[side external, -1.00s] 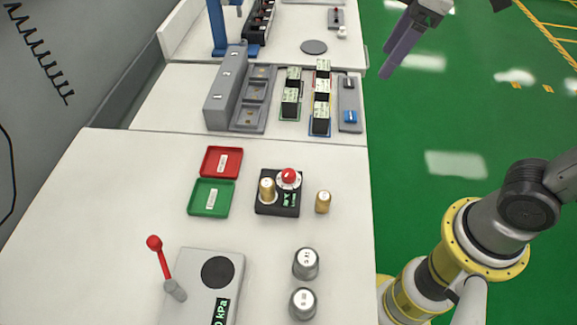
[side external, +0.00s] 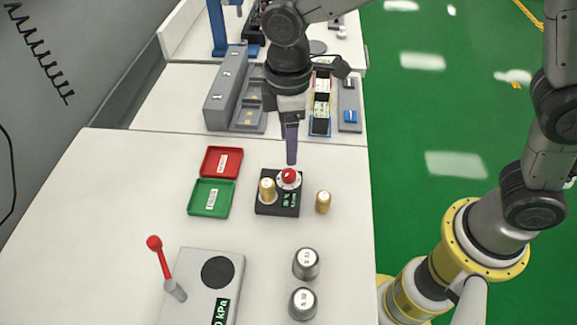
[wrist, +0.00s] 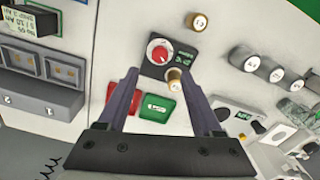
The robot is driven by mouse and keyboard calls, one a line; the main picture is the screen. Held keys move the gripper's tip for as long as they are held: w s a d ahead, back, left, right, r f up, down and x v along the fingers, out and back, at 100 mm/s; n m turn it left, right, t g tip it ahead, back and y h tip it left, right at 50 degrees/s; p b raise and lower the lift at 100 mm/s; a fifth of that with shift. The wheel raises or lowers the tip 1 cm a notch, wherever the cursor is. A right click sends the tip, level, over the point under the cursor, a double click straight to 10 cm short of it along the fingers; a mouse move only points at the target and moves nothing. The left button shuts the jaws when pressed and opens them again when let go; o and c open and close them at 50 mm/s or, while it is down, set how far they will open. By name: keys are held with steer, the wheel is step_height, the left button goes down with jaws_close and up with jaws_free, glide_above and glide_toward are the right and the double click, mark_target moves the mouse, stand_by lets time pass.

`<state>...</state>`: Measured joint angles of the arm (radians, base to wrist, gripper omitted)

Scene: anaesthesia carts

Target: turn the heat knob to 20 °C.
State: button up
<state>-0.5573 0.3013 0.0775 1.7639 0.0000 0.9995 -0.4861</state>
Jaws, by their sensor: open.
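The red heat knob (side external: 289,175) with a white dial ring sits on a small black box (side external: 279,211) with a green-lit display, whose figures are too small to read. A brass cylinder (side external: 267,190) stands on the same box beside the knob. In the wrist view the knob (wrist: 158,53) lies just beyond the fingertips, roughly between their lines. My gripper (side external: 291,161) points down above and slightly behind the knob, apart from it. Its two fingers (wrist: 160,72) are spread in the wrist view, with nothing between them.
A second brass cylinder (side external: 323,202) stands right of the box. Red (side external: 221,162) and green (side external: 212,199) trays lie to its left. Bare white worktop lies between.

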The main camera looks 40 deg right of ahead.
mark_target(288, 172)
step_height(288, 172, down, 9)
steer(key=shift+r, duration=0.15)
steer(key=shift+c, duration=0.4)
jaws_close()
